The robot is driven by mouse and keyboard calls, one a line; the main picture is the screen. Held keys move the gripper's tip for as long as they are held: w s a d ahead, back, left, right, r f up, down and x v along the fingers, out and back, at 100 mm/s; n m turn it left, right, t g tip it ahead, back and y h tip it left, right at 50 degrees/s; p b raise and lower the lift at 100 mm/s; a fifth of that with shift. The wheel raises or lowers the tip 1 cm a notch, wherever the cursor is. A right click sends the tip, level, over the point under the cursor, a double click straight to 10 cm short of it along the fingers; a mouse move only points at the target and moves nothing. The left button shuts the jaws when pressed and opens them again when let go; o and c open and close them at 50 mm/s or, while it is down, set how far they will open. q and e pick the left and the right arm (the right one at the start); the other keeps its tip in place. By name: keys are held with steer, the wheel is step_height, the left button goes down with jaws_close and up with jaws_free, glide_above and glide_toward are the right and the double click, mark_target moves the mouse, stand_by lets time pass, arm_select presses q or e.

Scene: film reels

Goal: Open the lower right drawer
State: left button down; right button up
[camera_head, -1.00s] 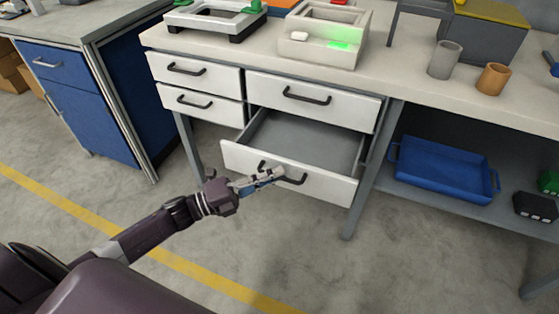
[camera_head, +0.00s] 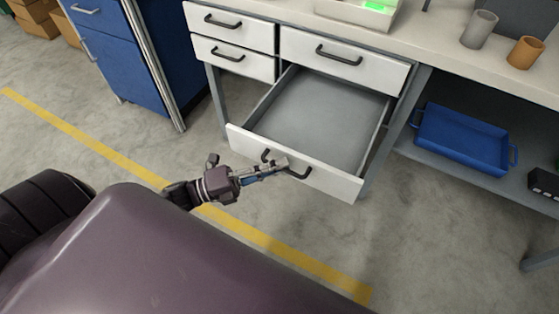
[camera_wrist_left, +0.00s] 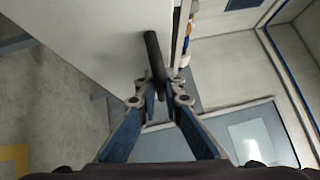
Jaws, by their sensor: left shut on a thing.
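The lower right drawer (camera_head: 237,136) of the bench is pulled far out, and its grey inside is empty. Its white front carries a dark bar handle (camera_head: 297,174). My left gripper (camera_head: 280,164) is at the middle of this handle, with its fingers closed around the bar. In the left wrist view the handle (camera_wrist_left: 153,55) runs down between the fingertips (camera_wrist_left: 160,88), against the white drawer front (camera_wrist_left: 90,35). Part of the bar is hidden by the fingers. My right gripper does not show.
The upper right drawer (camera_head: 380,69) and two left drawers (camera_head: 255,35) are shut. A blue tray (camera_head: 463,137) lies on the lower shelf at right. A grey cup (camera_head: 478,30) and an orange cup (camera_head: 525,52) stand on the worktop. A blue cabinet (camera_head: 125,60) stands at left.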

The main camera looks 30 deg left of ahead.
arm_select(q)
steer(key=c, duration=2.3)
jaws_free()
steer(key=shift+c, duration=0.2)
steer(key=v, duration=1.2)
steer(key=shift+s+f, duration=0.1)
steer(key=shift+f, duration=0.05)
